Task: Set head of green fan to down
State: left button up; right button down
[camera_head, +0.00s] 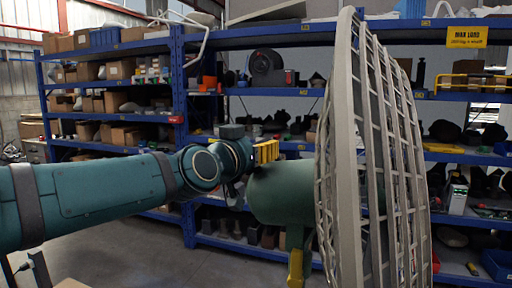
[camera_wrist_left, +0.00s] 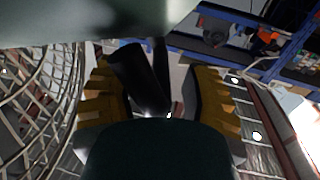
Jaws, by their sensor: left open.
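The green fan has a rounded green motor housing (camera_head: 282,192) and a large pale wire cage (camera_head: 372,150) facing right in the head view. Its head looks roughly level. A green and yellow piece (camera_head: 296,265) shows below the housing. My left gripper (camera_head: 266,152) is at the housing's upper left edge, its yellow fingers partly hidden; contact cannot be told. In the left wrist view the gripper (camera_wrist_left: 165,100) is open, with dark rod-like parts (camera_wrist_left: 138,78) showing between or beyond its fingers. My right gripper is not in view.
Blue shelves (camera_head: 185,110) with boxes and tools stand along the back. The fan cage blocks much of the right side in the head view. Wire mesh (camera_wrist_left: 40,95) lies close beside the left finger in the wrist view. Grey floor is open at lower left.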

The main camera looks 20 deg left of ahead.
pick_arm(q)
grip_shut()
